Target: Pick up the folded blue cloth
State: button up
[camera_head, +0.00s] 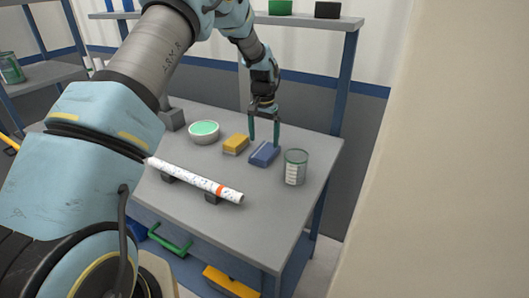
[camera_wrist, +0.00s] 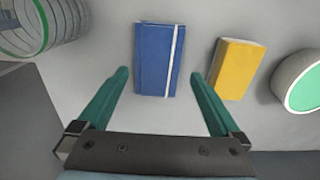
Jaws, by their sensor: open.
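The cloth lies ahead of and between the fingertips; the exact height gap is hard to tell.
The yellow block (camera_head: 236,144) is close left of the cloth, with a bowl of green content (camera_head: 204,132) beyond it. The can (camera_head: 296,167) stands close right. A white pipe (camera_head: 195,181) rests on dark supports nearer the front. The table (camera_head: 262,212) is clear at front right.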

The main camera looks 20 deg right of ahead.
aim_at(265, 150)
jog(key=shift+s+f+p, duration=0.1)
jog(key=shift+f+p, duration=0.45)
jog(key=shift+f, duration=0.05)
jog(key=shift+d+f+p, duration=0.15)
jog(key=shift+f+p, duration=0.75)
jog(key=shift+f, duration=1.2)
jog(key=shift+c, duration=0.2)
jog(key=c, duration=1.1)
